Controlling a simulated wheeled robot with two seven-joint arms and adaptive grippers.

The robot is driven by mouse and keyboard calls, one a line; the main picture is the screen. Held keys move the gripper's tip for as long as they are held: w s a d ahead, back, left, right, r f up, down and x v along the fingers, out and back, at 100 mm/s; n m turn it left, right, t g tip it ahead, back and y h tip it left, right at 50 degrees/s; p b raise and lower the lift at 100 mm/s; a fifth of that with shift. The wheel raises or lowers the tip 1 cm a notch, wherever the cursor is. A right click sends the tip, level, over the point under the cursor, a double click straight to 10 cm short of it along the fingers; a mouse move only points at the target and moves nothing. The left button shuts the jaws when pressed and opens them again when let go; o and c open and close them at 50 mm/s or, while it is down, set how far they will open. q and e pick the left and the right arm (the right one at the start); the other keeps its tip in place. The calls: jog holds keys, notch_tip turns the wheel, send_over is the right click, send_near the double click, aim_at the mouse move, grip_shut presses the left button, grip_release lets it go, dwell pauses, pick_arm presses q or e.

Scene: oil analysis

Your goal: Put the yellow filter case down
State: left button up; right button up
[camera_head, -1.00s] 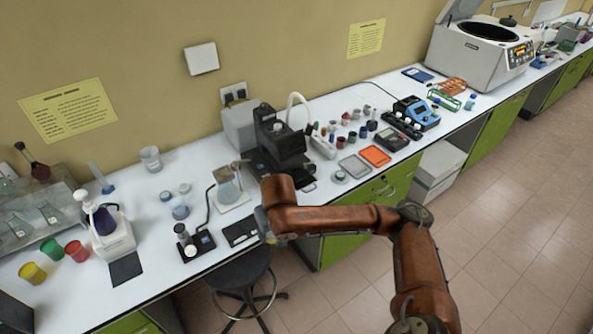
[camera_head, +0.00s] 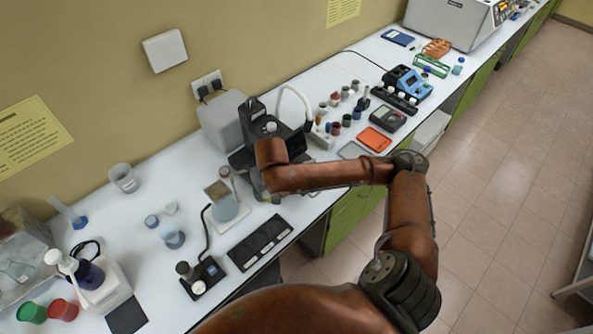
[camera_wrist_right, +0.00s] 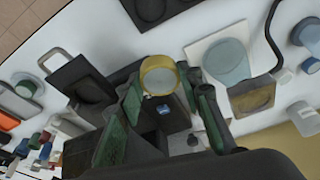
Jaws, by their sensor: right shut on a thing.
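The yellow filter case (camera_wrist_right: 160,74) shows in the right wrist view as a round yellow ring with a pale disc inside. It sits between the green-padded fingers of my right gripper (camera_wrist_right: 163,82), which is shut on it. Below it in that view is a dark block with a small blue label, part of the black instrument (camera_wrist_right: 160,120). I cannot tell whether the case touches it. In the head view my right wrist is beside the black instrument (camera_head: 285,140), and my arm hides the case. My left gripper is not in view.
A flask (camera_head: 225,209) on a white plate stands just left of my right wrist. A black tray (camera_head: 260,241) lies at the bench's front edge. A grey tray (camera_head: 353,150) and an orange tray (camera_head: 374,139) lie to the right, with several small jars (camera_head: 335,128) behind.

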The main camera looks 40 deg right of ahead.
jog(key=s+d+r+p, duration=0.3)
jog(key=s+d+p, duration=0.6)
jog(key=s+d, duration=0.85)
jog(key=w+b, duration=0.2)
jog(key=w, duration=1.9)
jog(key=f, duration=0.4)
jog(key=f+p, duration=0.1)
jog(key=f, duration=0.1)
jog(key=shift+s+a, duration=0.15)
jog(key=shift+a, duration=0.15)
jog(key=shift+w+f, duration=0.45)
